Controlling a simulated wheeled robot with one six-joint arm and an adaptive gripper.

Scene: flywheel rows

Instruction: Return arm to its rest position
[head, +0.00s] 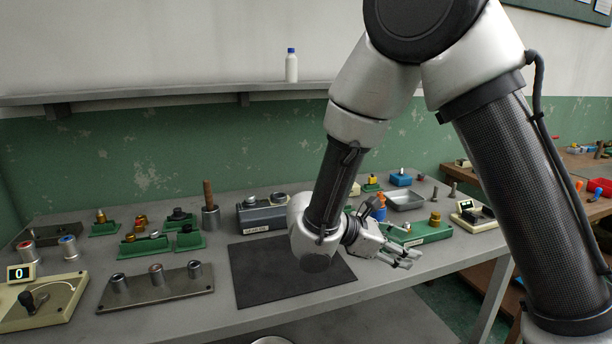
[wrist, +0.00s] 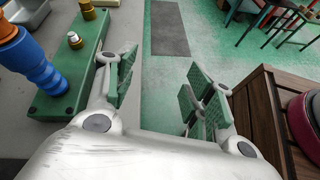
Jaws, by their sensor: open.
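My arm reaches in from the upper right in the head view, bent at the elbow. My gripper (head: 402,256) hangs in front of the bench near its front edge, beside a green base with brass fittings (head: 415,233). In the wrist view my gripper (wrist: 163,95) has its two fingers wide apart with nothing between them. Below the fingers lie the bench edge and the green floor. The green base (wrist: 85,75) is close to the left finger in the wrist view; I cannot tell whether they touch.
A black mat (head: 255,289) lies empty mid-bench. A metal plate with several cylinders (head: 165,289) and a dial box (head: 40,305) are left of it. A blue bottle-like part (wrist: 32,62) stands by the green base. A wooden table (wrist: 262,110) is at right.

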